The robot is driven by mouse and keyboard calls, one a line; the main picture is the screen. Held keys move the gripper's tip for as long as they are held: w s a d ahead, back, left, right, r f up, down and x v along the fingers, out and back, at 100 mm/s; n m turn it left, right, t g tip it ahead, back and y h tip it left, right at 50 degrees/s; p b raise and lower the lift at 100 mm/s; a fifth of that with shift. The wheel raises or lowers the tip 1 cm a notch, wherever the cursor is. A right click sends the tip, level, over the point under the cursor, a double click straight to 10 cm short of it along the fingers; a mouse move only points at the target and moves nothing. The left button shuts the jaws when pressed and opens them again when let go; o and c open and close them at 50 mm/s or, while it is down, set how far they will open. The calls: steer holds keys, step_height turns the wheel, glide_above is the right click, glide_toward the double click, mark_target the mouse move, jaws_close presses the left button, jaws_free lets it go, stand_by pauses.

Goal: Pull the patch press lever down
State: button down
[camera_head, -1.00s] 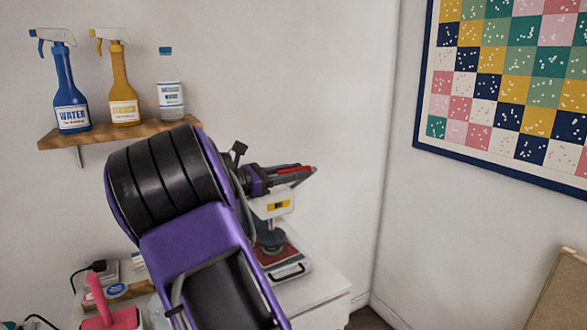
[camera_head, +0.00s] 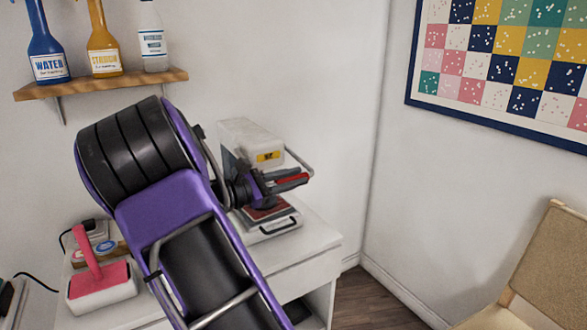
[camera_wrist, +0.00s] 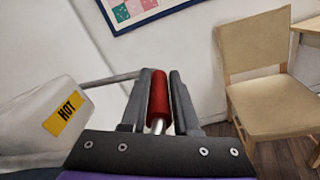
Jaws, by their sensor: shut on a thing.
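The patch press (camera_head: 243,138) stands on the white cabinet, with a white body, a yellow HOT label and a lower plate at its base. Its lever has a red handle (camera_head: 290,182) on a grey metal arm (camera_head: 300,160). My gripper (camera_head: 292,180) is shut on this handle, in front of the press and below the HOT label. In the wrist view the red handle (camera_wrist: 158,95) sits between the two fingers of my gripper (camera_wrist: 158,80). The press body with its HOT label (camera_wrist: 66,113) is at left there. My arm hides part of the press in the head view.
A wooden shelf (camera_head: 110,88) with several bottles hangs above. A chair (camera_head: 525,265) stands at right, with open floor between it and the cabinet.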

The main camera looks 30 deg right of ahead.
steer(key=shift+w+a+f, duration=0.1)
steer(key=shift+w+f, duration=0.15)
steer(key=shift+w, duration=0.05)
steer(key=c, duration=0.7)
jaws_free()
steer(key=shift+w+f, duration=0.1)
steer(key=shift+o, duration=0.2)
steer(key=a+p, duration=0.1)
steer(key=a, duration=1.6)
steer(key=shift+w+a+p, duration=0.15)
steer(key=shift+w+p, duration=0.15)
steer(key=shift+w, duration=0.05)
